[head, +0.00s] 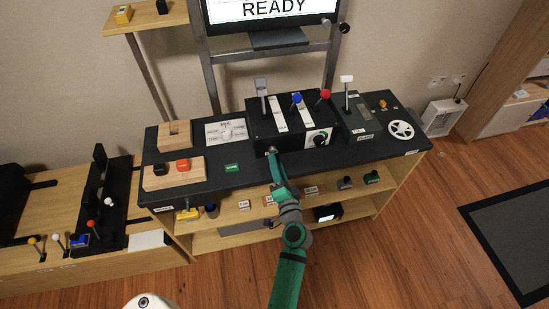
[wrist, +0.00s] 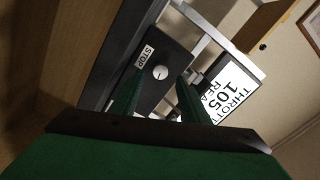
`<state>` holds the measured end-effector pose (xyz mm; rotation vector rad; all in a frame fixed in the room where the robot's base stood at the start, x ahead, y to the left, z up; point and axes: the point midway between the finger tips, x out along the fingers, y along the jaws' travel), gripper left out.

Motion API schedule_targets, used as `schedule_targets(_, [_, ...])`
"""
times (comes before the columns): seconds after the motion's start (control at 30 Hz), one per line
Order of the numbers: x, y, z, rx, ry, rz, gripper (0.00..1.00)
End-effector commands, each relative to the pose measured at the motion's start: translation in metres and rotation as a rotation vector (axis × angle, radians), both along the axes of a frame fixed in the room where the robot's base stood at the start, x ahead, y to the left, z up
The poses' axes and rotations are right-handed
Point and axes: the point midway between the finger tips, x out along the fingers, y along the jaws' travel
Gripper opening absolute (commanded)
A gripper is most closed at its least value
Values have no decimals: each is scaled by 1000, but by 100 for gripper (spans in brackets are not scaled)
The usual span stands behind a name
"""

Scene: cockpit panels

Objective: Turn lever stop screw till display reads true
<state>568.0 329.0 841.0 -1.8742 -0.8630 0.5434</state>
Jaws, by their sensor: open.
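In the wrist view, a pale round stop screw (wrist: 160,73) with a dark line across it sits on a black panel face, close to a white STOP label (wrist: 145,56). My gripper (wrist: 163,84) is open, its two green fingers on either side of the screw in the picture; I cannot tell whether they touch it. In the head view my gripper (head: 271,150) is at the front of the black lever box (head: 262,125) and hides the screw. The display (head: 270,9) reads READY at its lower part. In the wrist view the display (wrist: 233,88), partly hidden, shows THROTT, 105 and REA.
The lever box has grey, blue (head: 296,98) and red (head: 325,94) levers and a dial (head: 319,138). A white-knobbed lever (head: 347,79) and white wheel (head: 401,129) stand right. Wooden blocks (head: 173,172) lie left. A shelf with small items is below.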

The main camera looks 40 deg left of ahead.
Motion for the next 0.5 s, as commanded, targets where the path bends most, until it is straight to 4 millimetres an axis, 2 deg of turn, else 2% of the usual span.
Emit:
schedule_targets(0.23, [-28, -32, -1, -1, 1, 0, 42])
schedule_targets(0.5, [-39, -45, 0, -1, -1, 0, 42])
